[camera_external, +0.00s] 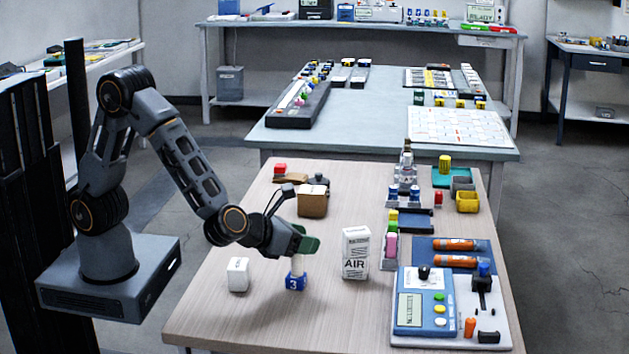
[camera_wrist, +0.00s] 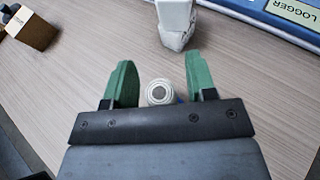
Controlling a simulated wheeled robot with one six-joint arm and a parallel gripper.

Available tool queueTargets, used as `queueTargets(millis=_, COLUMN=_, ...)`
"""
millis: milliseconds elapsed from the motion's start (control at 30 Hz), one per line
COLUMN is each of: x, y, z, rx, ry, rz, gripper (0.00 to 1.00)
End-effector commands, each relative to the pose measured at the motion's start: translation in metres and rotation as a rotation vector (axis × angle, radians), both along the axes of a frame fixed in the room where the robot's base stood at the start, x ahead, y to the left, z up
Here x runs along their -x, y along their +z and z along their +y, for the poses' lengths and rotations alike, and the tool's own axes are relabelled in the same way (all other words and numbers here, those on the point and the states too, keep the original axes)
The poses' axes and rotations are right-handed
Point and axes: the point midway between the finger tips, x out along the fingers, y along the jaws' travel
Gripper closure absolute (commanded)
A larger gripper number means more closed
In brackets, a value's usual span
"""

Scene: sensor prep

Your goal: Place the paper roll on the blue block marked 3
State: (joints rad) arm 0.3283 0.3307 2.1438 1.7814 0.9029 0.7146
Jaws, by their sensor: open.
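The blue block marked 3 (camera_external: 294,284) stands on the wooden table below my gripper. The paper roll (camera_external: 297,265) is a small white cylinder standing on top of that block, partly hidden by my gripper in the external view. In the wrist view the roll (camera_wrist: 159,92) shows its round end with a grey centre, and a sliver of blue shows beside it. My gripper (camera_external: 304,243) has green fingers; in the wrist view they are spread wide (camera_wrist: 158,84), one on each side of the roll, with visible gaps.
A white AIR box (camera_external: 356,253) stands close to the right, also ahead in the wrist view (camera_wrist: 175,22). A white block (camera_external: 238,274) stands left, a cardboard box (camera_external: 312,202) behind. A logger panel (camera_external: 424,300) lies right. The table's front left is clear.

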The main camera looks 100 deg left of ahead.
Motion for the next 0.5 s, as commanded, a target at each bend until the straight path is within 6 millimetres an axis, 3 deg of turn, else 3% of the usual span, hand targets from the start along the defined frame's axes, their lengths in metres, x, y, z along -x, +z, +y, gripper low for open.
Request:
queueTargets(millis=167, x=0.012, y=0.010, z=-0.011, rx=0.000, ry=-0.003, rz=-0.001, gripper=0.49)
queueTargets(millis=500, x=0.060, y=0.035, z=-0.048, rx=0.000, ry=-0.005, rz=-0.001, gripper=0.49)
